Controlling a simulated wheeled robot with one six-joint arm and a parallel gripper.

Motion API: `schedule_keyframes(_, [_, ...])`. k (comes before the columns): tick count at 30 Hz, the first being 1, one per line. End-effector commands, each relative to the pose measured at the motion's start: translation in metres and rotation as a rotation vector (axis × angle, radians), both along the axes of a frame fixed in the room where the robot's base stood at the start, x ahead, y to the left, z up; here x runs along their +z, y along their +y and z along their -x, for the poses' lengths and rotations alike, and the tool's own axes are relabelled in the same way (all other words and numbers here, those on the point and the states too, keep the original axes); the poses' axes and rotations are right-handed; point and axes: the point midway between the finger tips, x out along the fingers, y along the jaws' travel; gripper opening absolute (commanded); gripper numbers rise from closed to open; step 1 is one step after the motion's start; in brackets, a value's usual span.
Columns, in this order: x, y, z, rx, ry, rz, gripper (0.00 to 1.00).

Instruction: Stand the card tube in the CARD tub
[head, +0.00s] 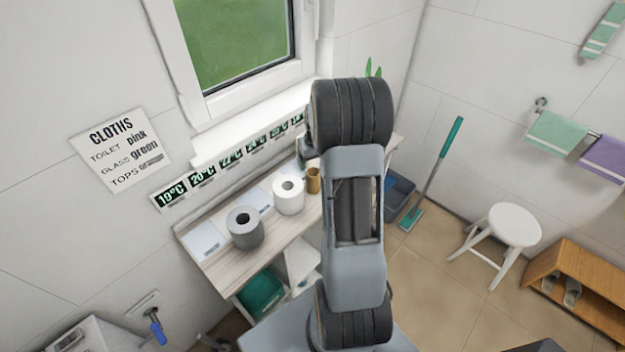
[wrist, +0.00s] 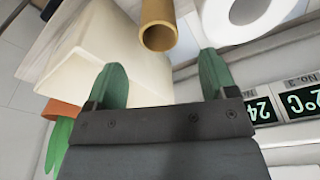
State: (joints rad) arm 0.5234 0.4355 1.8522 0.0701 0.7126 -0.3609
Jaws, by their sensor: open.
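The card tube (head: 313,180) is a brown hollow cylinder standing on the counter beside the white roll, just left of my arm. In the wrist view the tube (wrist: 158,28) shows its open end, beyond my gripper (wrist: 162,78) and roughly between its fingers. My gripper has green fingertips set wide apart, with nothing held between them. My arm hides the gripper in the head view. No label reading CARD is legible, so I cannot tell which container is the CARD tub.
A white roll (head: 289,196) and a grey roll (head: 245,228) stand on the counter (head: 215,262). A cream box-like thing (wrist: 110,55) lies close to my left finger in the wrist view, near an orange pot (wrist: 63,109). A green tub (head: 262,292) sits below the counter; a blue-grey bin (head: 400,187) stands right.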

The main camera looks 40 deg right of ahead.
Motion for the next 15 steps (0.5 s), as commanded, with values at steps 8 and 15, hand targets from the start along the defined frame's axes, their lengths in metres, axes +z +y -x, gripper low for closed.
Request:
schedule_keyframes(8, [-0.043, -0.001, -0.006, 0.000, 0.000, 0.000, 0.78])
schedule_keyframes(15, [-0.049, -0.003, -0.006, -0.003, 0.000, 0.000, 0.78])
